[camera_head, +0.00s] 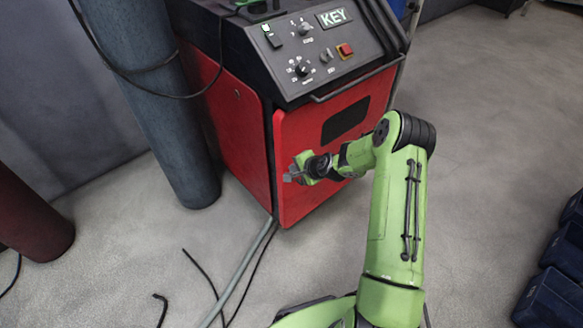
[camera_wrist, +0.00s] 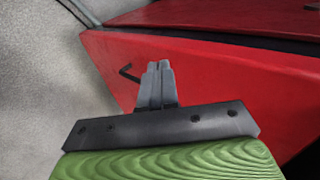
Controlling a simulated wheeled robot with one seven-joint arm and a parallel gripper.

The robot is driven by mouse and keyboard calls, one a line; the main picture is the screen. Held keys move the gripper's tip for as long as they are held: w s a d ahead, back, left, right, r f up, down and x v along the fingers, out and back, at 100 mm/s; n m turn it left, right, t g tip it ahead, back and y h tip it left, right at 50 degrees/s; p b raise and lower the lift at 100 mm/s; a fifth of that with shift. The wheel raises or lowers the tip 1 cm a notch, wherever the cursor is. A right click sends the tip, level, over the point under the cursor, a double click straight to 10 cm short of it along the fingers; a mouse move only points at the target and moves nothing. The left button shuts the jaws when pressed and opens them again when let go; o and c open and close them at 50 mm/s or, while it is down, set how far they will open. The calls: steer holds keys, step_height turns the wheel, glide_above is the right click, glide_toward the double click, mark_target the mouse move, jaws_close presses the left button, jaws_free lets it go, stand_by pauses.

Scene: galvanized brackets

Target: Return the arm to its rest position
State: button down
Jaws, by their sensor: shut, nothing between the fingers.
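My green arm is bent at the elbow and reaches left across the front of a red machine. My gripper (camera_head: 290,176) is in front of the machine's red front panel in the head view. In the wrist view my gripper (camera_wrist: 158,68) shows its two grey fingers together, with nothing between them. The red machine (camera_head: 235,120) fills much of the wrist view behind the fingers (camera_wrist: 230,70). I cannot tell how wide the gap is between the fingertips and the panel.
The machine's control panel (camera_head: 325,48) has knobs and a red switch. A blue-grey cylinder (camera_head: 165,110) stands left of it, a dark red one (camera_head: 30,215) further left. Hoses and cables (camera_head: 240,272) lie on the floor. Dark blue bins (camera_head: 552,300) stand at right.

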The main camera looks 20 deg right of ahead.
steer(key=p+v, duration=0.2)
steer(key=v, duration=0.6)
steer(key=shift+d, duration=0.3)
steer(key=s+a+r+n+g+h+p, duration=0.1)
steer(key=s+a+r+n+p, duration=0.15)
steer(key=r, duration=0.45)
steer(key=s+a+r+n+g+p, duration=0.1)
steer(key=s+r+n, duration=0.25)
steer(key=r, duration=0.45)
steer(key=s+a+r+n+g+h+p, duration=0.1)
steer(key=s+a+r+n+p, duration=0.15)
steer(key=r, duration=0.45)
steer(key=s+r+n+p, duration=0.2)
steer(key=s+r, duration=0.5)
steer(key=s, duration=0.4)
steer(key=s+a+r+n+h+p, duration=0.1)
steer(key=s+r+n, duration=0.2)
steer(key=s+r, duration=0.4)
steer(key=s, duration=0.5)
steer(key=shift+a+h+p, duration=0.15)
steer(key=shift+h+p, duration=0.15)
steer(key=shift+p, duration=0.1)
steer(key=shift+r, duration=0.1)
